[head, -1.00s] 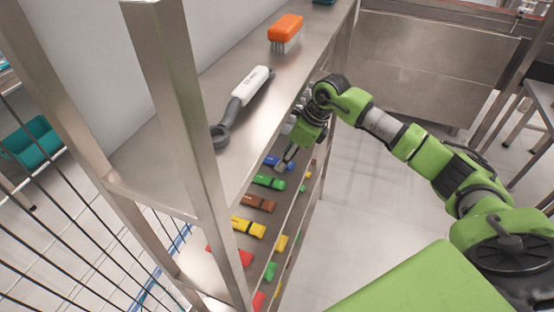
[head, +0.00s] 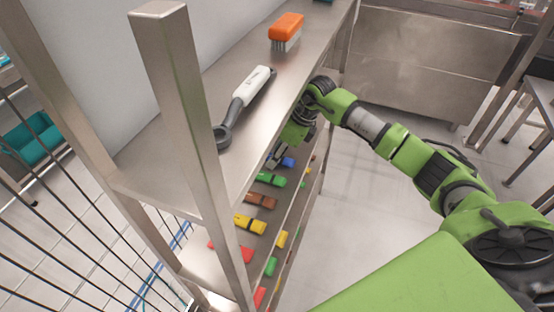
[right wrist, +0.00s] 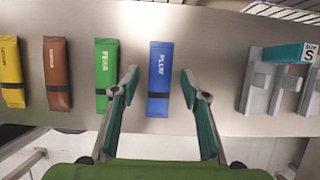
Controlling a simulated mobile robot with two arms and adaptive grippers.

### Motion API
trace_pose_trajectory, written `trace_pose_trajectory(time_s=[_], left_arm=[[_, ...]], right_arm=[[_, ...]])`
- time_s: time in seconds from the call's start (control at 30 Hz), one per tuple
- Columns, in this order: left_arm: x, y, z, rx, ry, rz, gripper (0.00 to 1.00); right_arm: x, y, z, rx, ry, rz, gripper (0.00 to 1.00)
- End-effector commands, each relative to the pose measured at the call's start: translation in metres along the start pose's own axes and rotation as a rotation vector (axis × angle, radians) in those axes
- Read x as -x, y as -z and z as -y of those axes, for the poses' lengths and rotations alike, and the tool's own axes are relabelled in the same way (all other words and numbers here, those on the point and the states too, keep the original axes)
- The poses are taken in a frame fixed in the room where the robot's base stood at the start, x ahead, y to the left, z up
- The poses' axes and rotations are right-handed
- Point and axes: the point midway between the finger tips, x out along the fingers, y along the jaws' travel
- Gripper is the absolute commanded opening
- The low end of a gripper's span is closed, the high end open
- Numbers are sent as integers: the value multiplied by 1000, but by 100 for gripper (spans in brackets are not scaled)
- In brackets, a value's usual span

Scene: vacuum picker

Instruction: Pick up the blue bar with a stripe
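The blue bar (right wrist: 160,80) has a dark stripe across it and lies on a metal shelf (right wrist: 215,60) in the right wrist view. It also shows partly in the head view (head: 288,162), beside my right gripper. My right gripper (right wrist: 158,78) is open, with one finger on each side of the blue bar's near end. In the head view my right gripper (head: 278,156) reaches under the upper shelf. My left gripper is not in view.
A green bar (right wrist: 106,75), a brown bar (right wrist: 56,75) and a yellow bar (right wrist: 11,75) lie left of the blue one. Grey holders with a teal label (right wrist: 285,53) stand to the right. The upper shelf (head: 240,150) carries an orange brush (head: 287,27) and a white-handled tool (head: 248,88).

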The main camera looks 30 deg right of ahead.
Motion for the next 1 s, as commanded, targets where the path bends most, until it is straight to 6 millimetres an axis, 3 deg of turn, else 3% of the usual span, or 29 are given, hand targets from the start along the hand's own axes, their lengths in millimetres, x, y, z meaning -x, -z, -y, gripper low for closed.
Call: trace_pose_trajectory(time_s=[0.03, 0.13, 0.63, 0.77, 1.0], left_arm=[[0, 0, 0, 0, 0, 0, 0], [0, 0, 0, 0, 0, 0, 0], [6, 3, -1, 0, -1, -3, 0], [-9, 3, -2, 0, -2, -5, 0], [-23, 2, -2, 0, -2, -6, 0]], right_arm=[[0, 1, 0, 0, 0, -2, 29], [0, 1, 0, 0, 0, -2, 3], [4, -1, -1, 0, -2, -2, 3], [14, -6, 1, 2, 4, 1, 3], [29, 39, 2, -2, 3, -7, 3]])
